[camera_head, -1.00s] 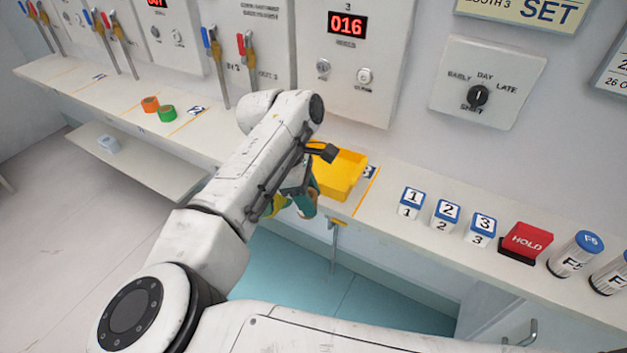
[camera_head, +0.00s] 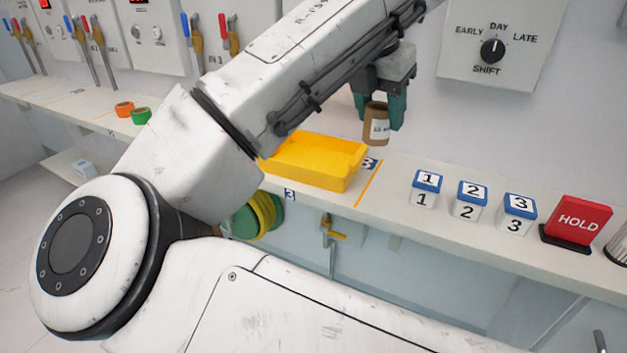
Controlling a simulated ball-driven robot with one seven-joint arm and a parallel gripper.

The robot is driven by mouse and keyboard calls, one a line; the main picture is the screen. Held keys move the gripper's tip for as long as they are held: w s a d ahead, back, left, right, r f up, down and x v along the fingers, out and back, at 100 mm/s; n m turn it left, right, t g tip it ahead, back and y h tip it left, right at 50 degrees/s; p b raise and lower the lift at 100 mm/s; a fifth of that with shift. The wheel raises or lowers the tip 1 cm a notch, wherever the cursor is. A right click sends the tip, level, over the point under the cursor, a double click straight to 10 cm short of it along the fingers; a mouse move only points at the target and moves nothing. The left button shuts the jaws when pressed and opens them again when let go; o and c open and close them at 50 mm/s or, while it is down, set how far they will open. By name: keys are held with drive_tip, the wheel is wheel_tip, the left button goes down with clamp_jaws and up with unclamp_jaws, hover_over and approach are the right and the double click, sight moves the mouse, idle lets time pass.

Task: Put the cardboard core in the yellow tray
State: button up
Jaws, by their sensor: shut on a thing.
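The cardboard core (camera_head: 376,126) is a short brown tube with a pale label. My gripper (camera_head: 384,110) is shut on it and holds it upright in the air, above and to the right of the yellow tray as seen in the picture. The yellow tray (camera_head: 347,178) sits on the shelf; my arm hides its left end. The part of its inside that shows looks empty. I cannot tell how high the core is above the shelf.
Numbered blocks (camera_head: 470,201) and a red HOLD block (camera_head: 576,221) stand on the shelf (camera_head: 390,208) to the right of the tray. Orange (camera_head: 124,109) and green (camera_head: 141,116) rolls lie at the left. Yellow and green rolls (camera_head: 262,215) show below the shelf edge.

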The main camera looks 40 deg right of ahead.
drive_tip(key=b, duration=0.3)
approach(338, 162)
drive_tip(key=shift+s+d+r+n, duration=0.2)
drive_tip(key=shift+s+d+n, duration=0.15)
drive_tip(key=shift+d, duration=0.3)
drive_tip(key=shift+w+f, duration=0.25)
drive_tip(key=shift+f, duration=0.2)
drive_tip(key=shift+w+f+b, duration=0.1)
drive_tip(key=shift+f+b, duration=0.4)
drive_tip(key=shift+f, duration=1.05)
drive_tip(key=shift+f, duration=0.15)
drive_tip(key=o, duration=1.1)
drive_tip(key=shift+c, duration=0.2)
